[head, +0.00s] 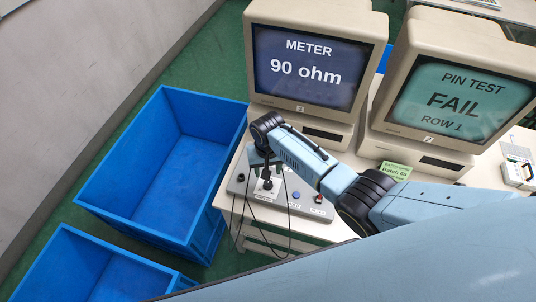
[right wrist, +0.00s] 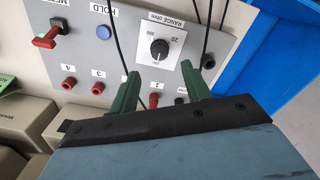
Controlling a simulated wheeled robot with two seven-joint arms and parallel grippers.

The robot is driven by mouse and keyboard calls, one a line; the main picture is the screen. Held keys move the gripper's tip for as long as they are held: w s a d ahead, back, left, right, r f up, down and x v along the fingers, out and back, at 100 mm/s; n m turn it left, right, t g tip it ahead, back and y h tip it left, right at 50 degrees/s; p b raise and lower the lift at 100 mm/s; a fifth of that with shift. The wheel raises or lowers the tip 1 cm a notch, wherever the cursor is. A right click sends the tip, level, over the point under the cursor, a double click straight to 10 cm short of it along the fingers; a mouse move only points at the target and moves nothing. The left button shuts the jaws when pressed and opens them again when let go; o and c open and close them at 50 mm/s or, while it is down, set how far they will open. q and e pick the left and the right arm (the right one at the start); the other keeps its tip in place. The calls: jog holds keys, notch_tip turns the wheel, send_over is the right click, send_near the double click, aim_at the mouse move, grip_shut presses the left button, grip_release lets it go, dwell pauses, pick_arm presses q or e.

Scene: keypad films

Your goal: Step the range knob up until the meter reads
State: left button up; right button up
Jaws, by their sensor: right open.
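The range knob (right wrist: 160,47) is a round black knob on a white plate marked "RANGE ohm" in the right wrist view. A "20" shows beside it; its exact pointer setting is too small to tell. The knob is on a grey panel (right wrist: 215,40). My right gripper (right wrist: 161,73) has green fingers, open and apart, with the tips just short of the knob and nothing between them. In the head view my right gripper (head: 267,172) hangs over the panel's left part. The meter (head: 305,68) reads "90 ohm". My left gripper is not in view.
The panel also has a blue HOLD button (right wrist: 103,32), a red switch (right wrist: 48,35) and several jacks. Black leads hang by the knob. A second monitor (head: 440,105) reads "PIN TEST FAIL ROW 1". An empty blue crate (head: 120,150) stands left of the bench.

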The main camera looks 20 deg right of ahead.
notch_tip(320, 180, up, 6)
jog(key=shift+f+p, duration=0.1)
jog(key=shift+p, duration=0.3)
dwell(0.3)
